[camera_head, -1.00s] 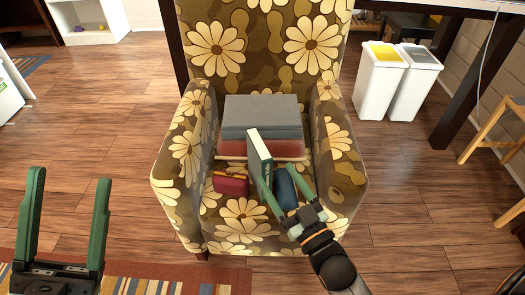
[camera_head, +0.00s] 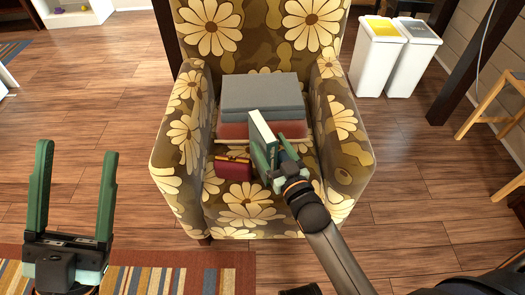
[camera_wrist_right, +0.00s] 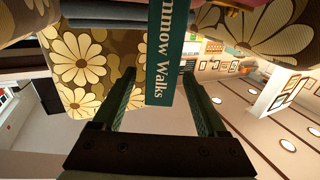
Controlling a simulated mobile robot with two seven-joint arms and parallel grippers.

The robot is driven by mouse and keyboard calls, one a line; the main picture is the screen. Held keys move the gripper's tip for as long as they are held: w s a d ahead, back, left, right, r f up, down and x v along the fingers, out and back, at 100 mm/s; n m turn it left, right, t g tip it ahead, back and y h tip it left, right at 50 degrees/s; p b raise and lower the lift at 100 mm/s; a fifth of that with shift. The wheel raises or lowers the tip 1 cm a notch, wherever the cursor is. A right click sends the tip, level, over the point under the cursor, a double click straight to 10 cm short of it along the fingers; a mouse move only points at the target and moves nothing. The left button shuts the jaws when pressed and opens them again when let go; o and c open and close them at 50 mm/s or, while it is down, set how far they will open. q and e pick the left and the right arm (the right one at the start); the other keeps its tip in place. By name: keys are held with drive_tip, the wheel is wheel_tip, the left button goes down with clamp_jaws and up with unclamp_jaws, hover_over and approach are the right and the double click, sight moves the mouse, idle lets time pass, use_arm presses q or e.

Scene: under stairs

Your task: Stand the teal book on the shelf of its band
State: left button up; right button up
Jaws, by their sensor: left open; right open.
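The teal book (camera_head: 262,135) stands upright on the armchair seat, its pale page edge up. The right wrist view shows its teal spine (camera_wrist_right: 165,50) with "Walks" in white letters. My right gripper (camera_head: 277,152) is open, with its fingers reaching around the teal book's near end. In the right wrist view the book's spine lies between the open fingers (camera_wrist_right: 158,88), nearer the right one; contact cannot be told. My left gripper (camera_head: 75,190) is open and empty over the floor and striped rug at left.
The armchair's arms (camera_head: 340,130) flank the seat. A white shelf (camera_head: 95,14) and white bins (camera_head: 380,60) stand farther back.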

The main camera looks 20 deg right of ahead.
sight(262, 132)
drive_tip(key=w, duration=0.1)
drive_tip(key=w+b, duration=0.2)
drive_tip(key=w, duration=0.1)
drive_tip(key=shift+a+f, duration=0.15)
drive_tip(key=shift+a, duration=0.15)
drive_tip(key=shift+w, duration=0.6)
drive_tip(key=shift+c, duration=0.2)
clamp_jaws()
drive_tip(key=shift+r, duration=0.2)
